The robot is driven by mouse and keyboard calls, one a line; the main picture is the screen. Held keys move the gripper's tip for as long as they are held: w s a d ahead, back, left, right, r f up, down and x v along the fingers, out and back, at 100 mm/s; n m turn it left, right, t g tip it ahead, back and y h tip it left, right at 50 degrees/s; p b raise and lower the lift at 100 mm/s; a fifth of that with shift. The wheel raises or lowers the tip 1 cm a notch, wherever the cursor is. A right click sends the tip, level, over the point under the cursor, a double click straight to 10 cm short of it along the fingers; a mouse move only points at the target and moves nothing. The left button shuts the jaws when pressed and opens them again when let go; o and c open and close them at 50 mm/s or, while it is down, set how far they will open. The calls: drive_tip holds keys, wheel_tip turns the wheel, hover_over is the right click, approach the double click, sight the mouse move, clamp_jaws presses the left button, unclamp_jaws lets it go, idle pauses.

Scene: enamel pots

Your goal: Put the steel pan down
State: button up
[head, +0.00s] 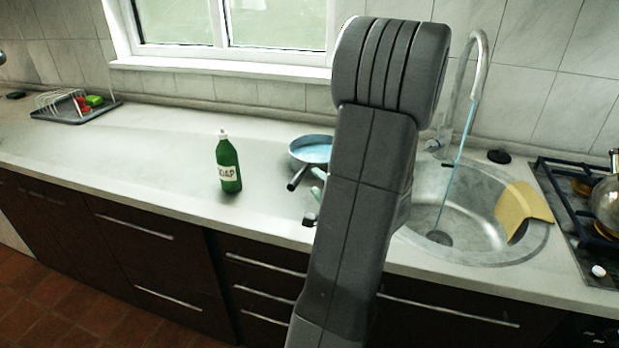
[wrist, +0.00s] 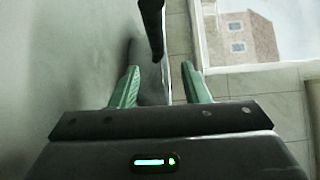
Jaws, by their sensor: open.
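The steel pan (head: 310,149) is left of the sink, over the worktop, with a light blue inside. It looks level and seems to rest on the worktop. Its dark handle (head: 298,178) points toward the front left. My arm covers the pan's right side. My gripper (wrist: 160,66) is open, with green fingers apart in the wrist view. A dark bar, likely the pan handle (wrist: 152,30), shows ahead of the gap between them, and I see no finger touching it.
A green soap bottle (head: 228,165) stands on the worktop (head: 130,150) left of the pan. The sink (head: 470,225) with a yellow cloth (head: 522,208) and the hob (head: 570,210) are to the right. A dish rack (head: 65,108) is far left. The worktop between rack and bottle is clear.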

drive_tip(key=shift+v, duration=1.65)
